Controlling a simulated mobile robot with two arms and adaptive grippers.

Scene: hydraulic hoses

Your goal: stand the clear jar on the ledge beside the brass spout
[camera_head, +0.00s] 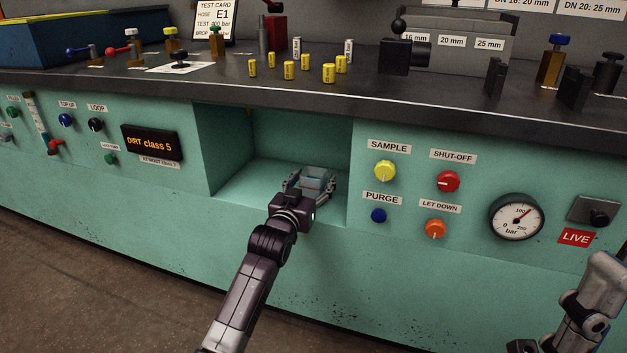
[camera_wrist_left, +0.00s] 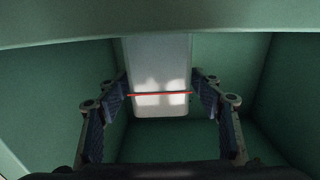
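The clear jar (camera_wrist_left: 160,80) is pale and see-through, with a thin red line around it. The ledge (camera_head: 240,178) is the green floor of this recess. I cannot make out the brass spout clearly. My right arm shows at the right edge, its gripper out of view.
The recess walls and upper edge (camera_head: 275,109) close in around the gripper. Bare ledge lies to its left. Right of the recess is a panel with knobs (camera_head: 385,171) and a gauge (camera_head: 516,218). Yellow small cylinders (camera_head: 289,70) stand on the dark worktop (camera_head: 200,84) above.

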